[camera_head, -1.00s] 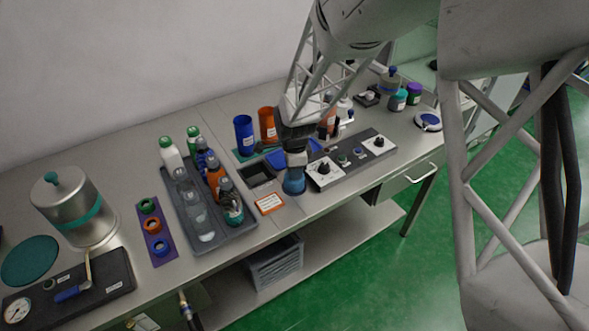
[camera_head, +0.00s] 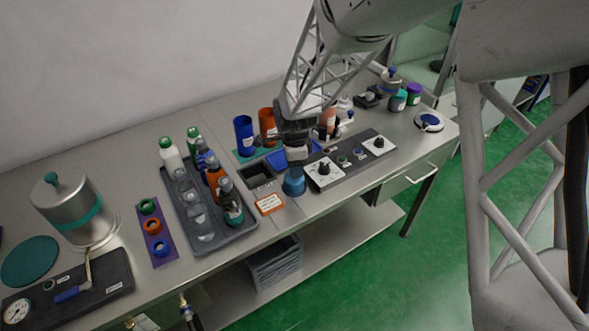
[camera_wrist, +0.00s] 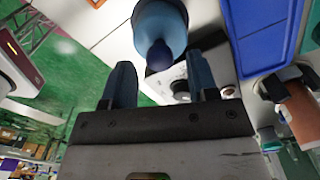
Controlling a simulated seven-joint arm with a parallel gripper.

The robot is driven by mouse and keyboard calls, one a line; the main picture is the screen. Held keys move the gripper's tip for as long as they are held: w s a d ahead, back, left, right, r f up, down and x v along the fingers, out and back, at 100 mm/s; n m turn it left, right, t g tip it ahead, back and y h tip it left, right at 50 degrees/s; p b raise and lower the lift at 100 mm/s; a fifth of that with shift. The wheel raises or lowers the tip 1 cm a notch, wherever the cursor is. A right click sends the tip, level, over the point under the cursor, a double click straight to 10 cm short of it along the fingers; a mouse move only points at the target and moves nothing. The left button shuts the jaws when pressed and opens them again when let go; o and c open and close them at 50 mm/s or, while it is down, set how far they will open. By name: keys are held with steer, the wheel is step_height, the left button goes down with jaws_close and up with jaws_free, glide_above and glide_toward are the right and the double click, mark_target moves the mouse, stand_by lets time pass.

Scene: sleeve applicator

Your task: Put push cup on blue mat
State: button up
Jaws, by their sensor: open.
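The push cup (camera_head: 293,185) is a blue cup with a darker blue knob, standing near the front edge of the bench, directly below my gripper (camera_head: 296,166). In the wrist view the push cup (camera_wrist: 160,22) is ahead of my gripper (camera_wrist: 161,76), with its knob close to the gap between the two fingertips. The fingers are apart and not closed on it. The blue mat (camera_head: 279,158) lies just behind the push cup, partly hidden by my arm. The blue mat also shows at the upper right in the wrist view (camera_wrist: 258,38).
A grey control panel (camera_head: 345,160) with knobs is close on the right. A dark open bin (camera_head: 257,173) and an orange label card (camera_head: 269,204) are at left. A blue cup (camera_head: 244,135) and an orange cup (camera_head: 267,125) stand behind. A bottle tray (camera_head: 250,228) is further left.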

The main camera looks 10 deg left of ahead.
step_height(320, 180, up, 10)
stand_by(0.5)
steer(key=shift+f, duration=0.15)
stand_by(0.6)
steer(key=s+d+r+n, duration=0.2)
steer(key=s+d+r, duration=0.15)
steer(key=d, duration=0.25)
steer(key=s+d+r+n+t, duration=0.1)
steer(key=s+d+r+n, duration=0.2)
steer(key=d, duration=0.4)
steer(key=s+d+r+n, duration=0.1)
steer(key=s+d+r, duration=0.2)
steer(key=d+r, duration=0.25)
steer(key=s+d+r+n, duration=0.1)
steer(key=s+d+n, duration=0.2)
steer(key=s+d, duration=0.4)
steer(key=s+d+r+n+t, duration=0.1)
steer(key=s+d+n, duration=0.3)
steer(key=s+d, duration=0.4)
steer(key=s, duration=0.4)
steer(key=shift+s+t, duration=0.3)
